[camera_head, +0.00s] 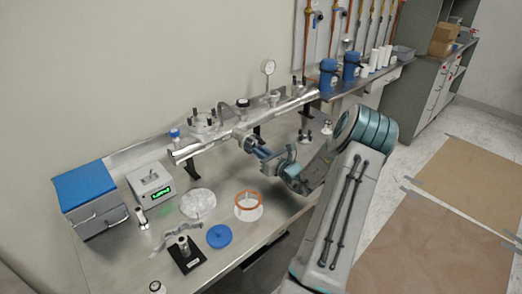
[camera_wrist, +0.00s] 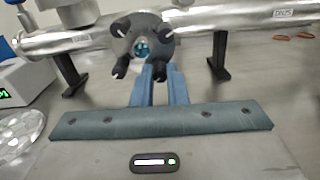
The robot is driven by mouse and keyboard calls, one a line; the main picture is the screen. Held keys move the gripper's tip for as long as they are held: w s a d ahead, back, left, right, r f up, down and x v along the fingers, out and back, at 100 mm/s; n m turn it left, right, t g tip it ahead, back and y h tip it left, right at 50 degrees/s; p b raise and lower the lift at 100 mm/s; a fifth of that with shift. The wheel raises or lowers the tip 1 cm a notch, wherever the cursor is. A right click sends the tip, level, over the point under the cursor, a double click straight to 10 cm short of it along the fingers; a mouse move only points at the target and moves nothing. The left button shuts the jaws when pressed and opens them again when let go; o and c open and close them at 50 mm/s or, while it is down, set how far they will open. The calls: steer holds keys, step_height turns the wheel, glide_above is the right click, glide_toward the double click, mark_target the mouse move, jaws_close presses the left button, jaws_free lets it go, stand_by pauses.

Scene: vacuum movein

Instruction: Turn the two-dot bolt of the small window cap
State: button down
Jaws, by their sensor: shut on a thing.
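The small window cap (camera_wrist: 142,45) is dark, with a blue round window and several bolt-like lobes around it. It sits on the front of the metal tube in the wrist view. My gripper (camera_wrist: 160,70) is at the cap's lower right, its two blue fingers close together and shut on a part there, likely a bolt. The fingers and the cap hide the gripped part, and no dot marks can be read. In the head view, my gripper (camera_head: 256,152) reaches the front of the tube at its middle.
The metal tube (camera_head: 195,146) rests on dark stands above the bench. A blue lid (camera_head: 219,236), an orange ring (camera_head: 248,194), a clear dish (camera_head: 197,203) and a green-display box (camera_head: 151,184) lie in front and left. Blue bottles (camera_head: 328,75) stand at the back right.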

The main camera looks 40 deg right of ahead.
steer(key=shift+m, duration=0.3)
steer(key=c, duration=1.4)
jaws_free()
steer(key=shift+c, duration=0.2)
steer(key=shift+s, duration=0.1)
steer(key=s, duration=0.4)
steer(key=s+b, duration=0.1)
steer(key=s, duration=0.4)
steer(key=s+d, duration=0.1)
steer(key=s, duration=0.3)
steer(key=shift+s, duration=0.35)
